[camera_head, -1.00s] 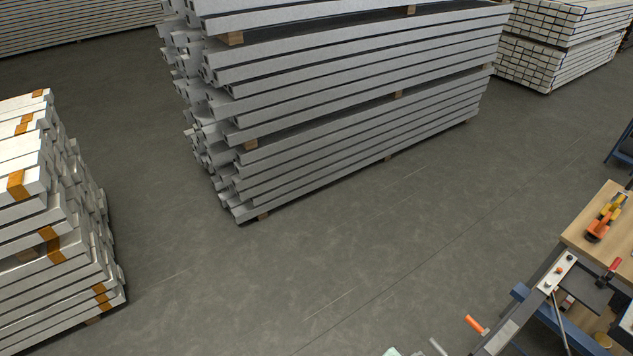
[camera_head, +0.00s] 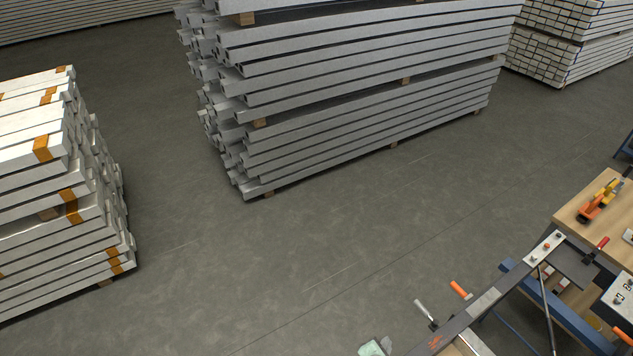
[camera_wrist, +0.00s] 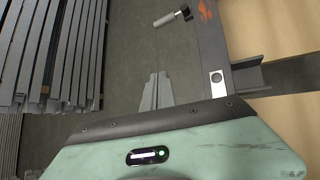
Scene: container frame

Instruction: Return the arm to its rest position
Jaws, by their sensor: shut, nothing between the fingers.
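My gripper (camera_wrist: 156,90) shows in the wrist view as two grey fingers side by side, past the edge of my green wrist housing. The fingers are together with nothing between them. Bare grey floor lies behind them.
A dark steel frame (camera_head: 486,300) with orange-handled clamps stands at lower right, beside a wooden workbench (camera_head: 575,212) with tools. Stacked grey profiles (camera_head: 350,100) stand at the back, white bundled stacks (camera_head: 60,230) at left. The floor (camera_head: 270,270) between is clear.

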